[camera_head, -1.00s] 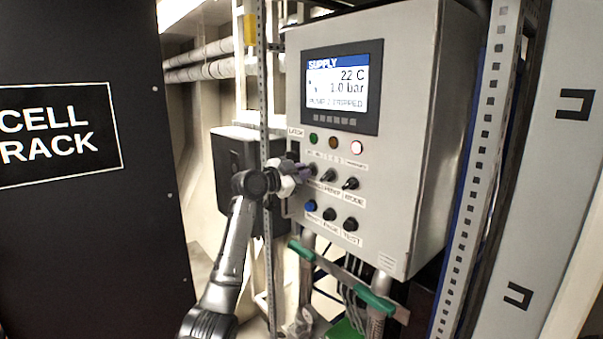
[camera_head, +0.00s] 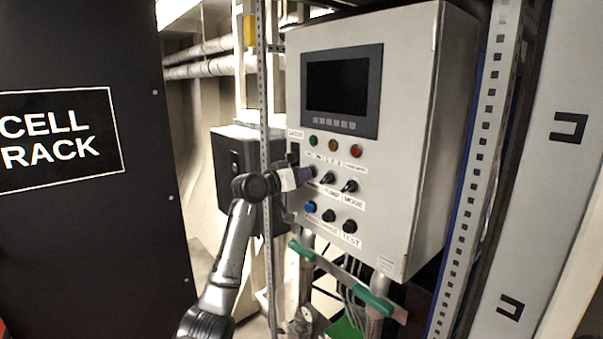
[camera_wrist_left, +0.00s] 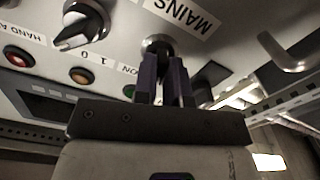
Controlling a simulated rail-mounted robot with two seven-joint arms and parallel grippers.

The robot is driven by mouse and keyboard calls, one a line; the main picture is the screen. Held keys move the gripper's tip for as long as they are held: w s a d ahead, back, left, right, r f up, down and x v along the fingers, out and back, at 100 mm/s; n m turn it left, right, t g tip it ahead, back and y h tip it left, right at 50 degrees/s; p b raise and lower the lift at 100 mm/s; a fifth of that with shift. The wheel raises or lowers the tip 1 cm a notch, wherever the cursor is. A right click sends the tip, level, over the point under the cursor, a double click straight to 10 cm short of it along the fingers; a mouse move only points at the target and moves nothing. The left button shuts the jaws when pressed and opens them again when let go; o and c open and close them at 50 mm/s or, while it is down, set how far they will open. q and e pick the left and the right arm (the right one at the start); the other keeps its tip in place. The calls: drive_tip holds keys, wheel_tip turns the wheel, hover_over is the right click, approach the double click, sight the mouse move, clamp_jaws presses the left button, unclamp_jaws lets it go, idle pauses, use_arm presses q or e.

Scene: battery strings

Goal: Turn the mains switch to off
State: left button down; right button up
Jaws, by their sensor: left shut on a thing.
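The grey control box (camera_head: 415,120) has a dark, blank screen (camera_head: 337,84). The mains switch (camera_wrist_left: 156,42) is a dark knob beside its MAINS label (camera_wrist_left: 183,13) in the left wrist view. My left gripper (camera_head: 308,173) is at the left of the switch row and hides the mains switch in the head view. In the left wrist view, its two purple fingers (camera_wrist_left: 161,68) are shut on the knob's sides. They cover much of the knob, so its pointer cannot be read. My right gripper is not in view.
Two more rotary switches, pump (camera_head: 328,178) and mode (camera_head: 350,186), sit right of my gripper. Push buttons, one blue (camera_head: 310,207), are below. Three unlit lamps, one green (camera_head: 313,140), are above. A green-ended bar (camera_head: 340,270) crosses under the box.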

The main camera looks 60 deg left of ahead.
use_arm(q)
drive_tip(key=n+p, duration=0.1)
drive_tip(key=n, duration=0.4)
drive_tip(key=shift+n+p, duration=0.3)
idle(0.4)
drive_tip(key=c, duration=1.2)
unclamp_jaws()
drive_tip(key=shift+s+d+b, duration=0.3)
drive_tip(key=shift+s+b, duration=0.6)
drive_tip(key=shift+s, duration=1.4)
drive_tip(key=shift+s+d+b, duration=0.35)
drive_tip(key=shift+s+b, duration=0.5)
drive_tip(key=shift+s, duration=1.4)
drive_tip(key=shift+s+d+b, duration=0.3)
drive_tip(key=shift+s+b, duration=0.6)
drive_tip(key=shift+s, duration=1.4)
